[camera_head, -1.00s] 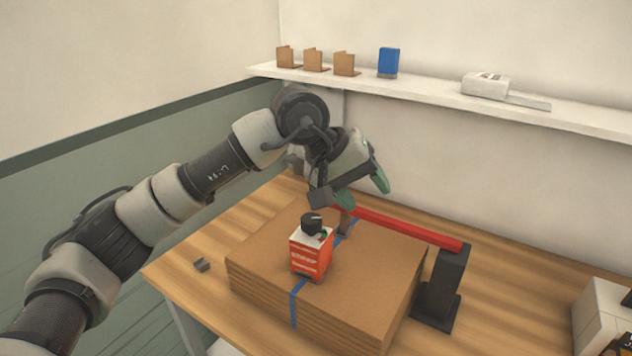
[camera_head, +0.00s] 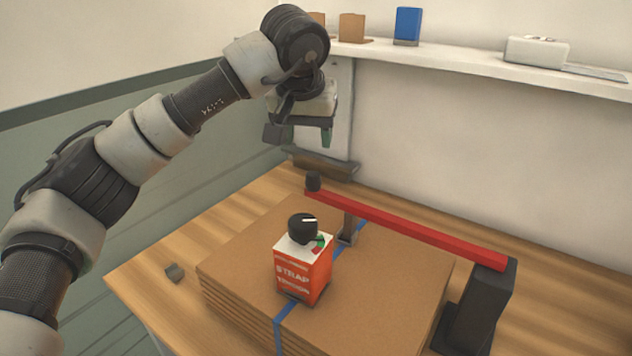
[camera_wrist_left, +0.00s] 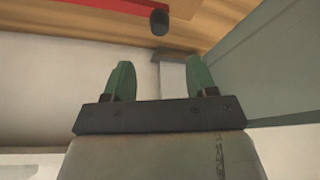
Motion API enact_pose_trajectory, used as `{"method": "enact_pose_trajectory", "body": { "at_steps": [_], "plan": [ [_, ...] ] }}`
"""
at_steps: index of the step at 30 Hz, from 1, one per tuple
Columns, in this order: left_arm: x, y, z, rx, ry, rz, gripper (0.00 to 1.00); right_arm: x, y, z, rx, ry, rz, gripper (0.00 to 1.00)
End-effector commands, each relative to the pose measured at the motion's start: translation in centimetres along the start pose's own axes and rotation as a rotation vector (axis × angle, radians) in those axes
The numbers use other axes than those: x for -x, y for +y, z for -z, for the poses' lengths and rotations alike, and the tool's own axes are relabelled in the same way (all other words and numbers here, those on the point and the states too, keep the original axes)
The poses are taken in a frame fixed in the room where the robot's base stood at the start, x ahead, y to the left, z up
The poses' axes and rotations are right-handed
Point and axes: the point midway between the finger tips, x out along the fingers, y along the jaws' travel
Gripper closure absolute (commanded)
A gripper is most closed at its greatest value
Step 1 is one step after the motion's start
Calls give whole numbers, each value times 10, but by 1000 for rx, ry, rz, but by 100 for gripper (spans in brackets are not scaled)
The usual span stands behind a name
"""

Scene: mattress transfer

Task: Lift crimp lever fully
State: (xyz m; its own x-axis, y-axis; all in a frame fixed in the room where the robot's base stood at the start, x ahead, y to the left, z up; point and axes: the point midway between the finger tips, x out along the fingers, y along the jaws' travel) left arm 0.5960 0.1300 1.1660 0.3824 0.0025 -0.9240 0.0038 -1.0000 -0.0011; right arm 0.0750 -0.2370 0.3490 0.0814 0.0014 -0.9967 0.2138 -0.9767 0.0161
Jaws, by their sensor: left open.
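The crimp lever is a long red bar (camera_head: 410,231) with a black knob (camera_head: 313,182) at its left end. It runs from a black post (camera_head: 478,310) at the right and lies nearly level above the cardboard stack, tilted slightly up toward the knob. My left gripper (camera_head: 309,137) is open and empty, above and behind the knob, apart from it. In the left wrist view its two green fingertips (camera_wrist_left: 160,75) stand wide apart, with the knob (camera_wrist_left: 159,22) and part of the red bar (camera_wrist_left: 104,5) beyond them. My right gripper is not in view.
An orange strap tension box (camera_head: 303,272) with a black dial stands on the cardboard stack (camera_head: 385,300), beside a blue strap (camera_head: 280,325). A small grey block (camera_head: 174,272) lies on the wooden table (camera_head: 150,265). A wall shelf (camera_head: 470,62) holds a blue box (camera_head: 407,26).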

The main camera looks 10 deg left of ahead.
Motion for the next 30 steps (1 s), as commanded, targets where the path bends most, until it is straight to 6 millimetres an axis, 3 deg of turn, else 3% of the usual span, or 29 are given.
{"method": "enact_pose_trajectory", "body": {
  "at_steps": [1, 7, 19, 30],
  "plan": [
    [-8, 0, -3, 0, 0, 0, 43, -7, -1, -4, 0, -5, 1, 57],
    [-28, 0, -3, 1, -5, 0, 43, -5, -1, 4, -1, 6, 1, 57],
    [-98, 0, -3, 1, -4, -2, 43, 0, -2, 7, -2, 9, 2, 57],
    [-114, 0, -3, -1, -1, -2, 43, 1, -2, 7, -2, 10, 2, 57]
  ]
}}
